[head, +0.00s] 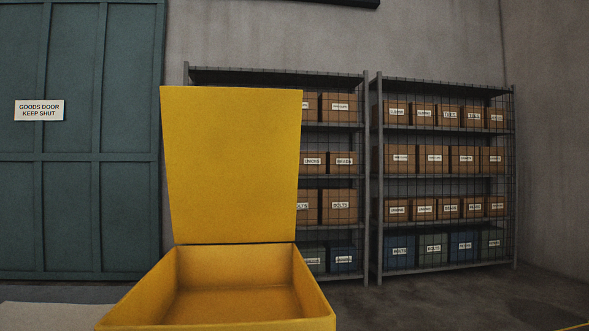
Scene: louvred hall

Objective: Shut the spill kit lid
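The spill kit is an open yellow box (318,297) at the bottom of the head view, left of centre. Its yellow lid (231,165) stands upright, tilted slightly if at all, along the box's far edge. The part of the box's inside that shows looks empty. The near side of the box is cut off by the bottom of the picture. Neither of my grippers shows in this view.
Behind stand two grey mesh-fronted shelving racks (368,180) with labelled cardboard boxes and blue and green bins. A green goods door (80,200) with a "keep shut" sign (39,110) is at the left. Bare floor (450,295) shows at the right.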

